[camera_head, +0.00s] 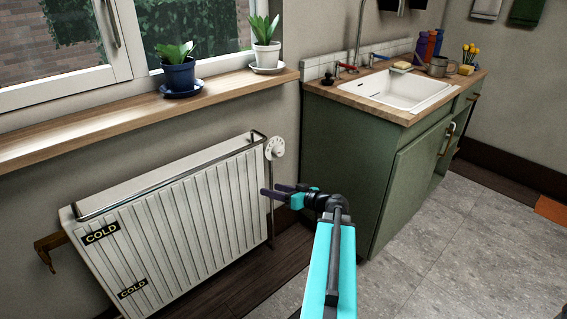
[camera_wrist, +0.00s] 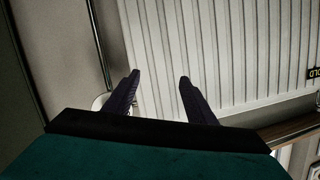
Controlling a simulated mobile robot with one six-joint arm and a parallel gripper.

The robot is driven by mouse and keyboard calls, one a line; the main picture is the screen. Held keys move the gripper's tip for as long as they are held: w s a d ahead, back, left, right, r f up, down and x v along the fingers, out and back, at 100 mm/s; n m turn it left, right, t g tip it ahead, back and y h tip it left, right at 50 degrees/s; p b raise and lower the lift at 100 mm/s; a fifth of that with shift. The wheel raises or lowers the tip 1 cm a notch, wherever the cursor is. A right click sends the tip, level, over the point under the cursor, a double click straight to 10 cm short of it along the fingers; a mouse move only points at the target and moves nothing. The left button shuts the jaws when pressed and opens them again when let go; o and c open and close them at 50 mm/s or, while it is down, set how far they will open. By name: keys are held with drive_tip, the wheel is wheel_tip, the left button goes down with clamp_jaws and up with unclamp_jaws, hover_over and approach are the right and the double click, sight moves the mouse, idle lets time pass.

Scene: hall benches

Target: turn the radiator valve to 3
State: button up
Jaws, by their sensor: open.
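The radiator valve (camera_head: 275,147) is a round white dial with dark marks at the right end of the white radiator (camera_head: 185,220). A thin pipe runs down below it. Its setting is too small to read. My gripper (camera_head: 266,190) is open and empty, below the dial and apart from it, in front of the radiator's right end in the head view. In the wrist view the two dark fingers (camera_wrist: 159,80) are spread with the ribbed radiator (camera_wrist: 225,50) beyond them. A round pale part, probably the valve (camera_wrist: 99,102), shows partly hidden behind the left finger.
A wooden windowsill (camera_head: 130,108) with two potted plants (camera_head: 178,75) overhangs above the radiator. A green sink cabinet (camera_head: 345,160) stands close on the right. A towel rail (camera_head: 160,175) runs along the radiator's top. Tiled floor (camera_head: 440,240) is clear at right.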

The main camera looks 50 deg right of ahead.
sight(281, 152)
drive_tip(key=s+d+r+t+h+b, duration=0.2)
drive_tip(key=s+d+r, duration=0.4)
drive_tip(key=d, duration=0.4)
drive_tip(key=shift+s+d+r+t+h+b, duration=0.2)
drive_tip(key=shift+s+r+t+h+b, duration=0.15)
drive_tip(key=shift+r+t+h, duration=0.35)
drive_tip(key=shift+w+f, duration=0.15)
drive_tip(key=shift+f, duration=0.05)
drive_tip(key=w, duration=0.4)
drive_tip(key=w+d+b, duration=0.1)
drive_tip(key=w, duration=0.4)
drive_tip(key=w+b, duration=0.1)
drive_tip(key=w, duration=0.3)
drive_tip(key=shift+w+d, duration=0.15)
drive_tip(key=shift+w, duration=0.15)
drive_tip(key=shift+c, duration=0.5)
drive_tip(key=c, duration=0.9)
drive_tip(key=shift+c, duration=0.2)
